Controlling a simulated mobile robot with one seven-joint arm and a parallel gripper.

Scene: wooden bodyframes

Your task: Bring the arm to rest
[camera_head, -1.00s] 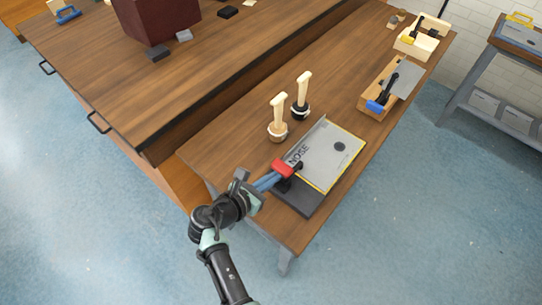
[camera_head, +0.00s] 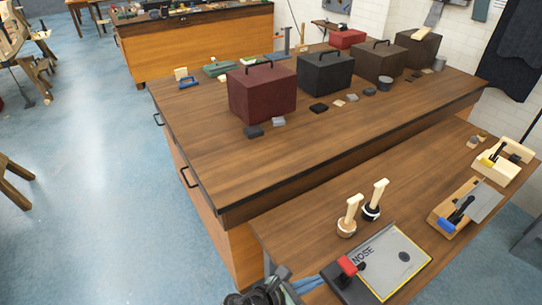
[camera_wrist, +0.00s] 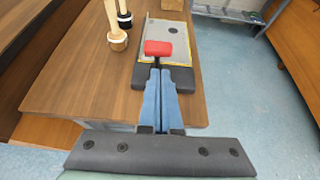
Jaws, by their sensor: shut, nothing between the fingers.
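My gripper (camera_head: 322,280) shows at the bottom edge of the head view, where most of my arm is cut off. In the wrist view, its two blue fingers (camera_wrist: 160,76) lie side by side, shut and empty. They point toward a red-tipped handle (camera_wrist: 158,48) on a dark base with a grey plate (camera_wrist: 196,42). In the head view, the red handle (camera_head: 348,265) and the plate marked "NOSE" (camera_head: 398,256) lie just right of the fingertips. I cannot tell whether the fingers touch the dark base.
Two wooden-handled tools (camera_head: 349,218) stand on the front bench (camera_head: 300,232) behind the plate. A wooden jig (camera_head: 468,205) sits to the right. The larger bench (camera_head: 215,150) behind bears several toolboxes (camera_head: 262,92). Open blue floor (camera_head: 100,180) lies to the left.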

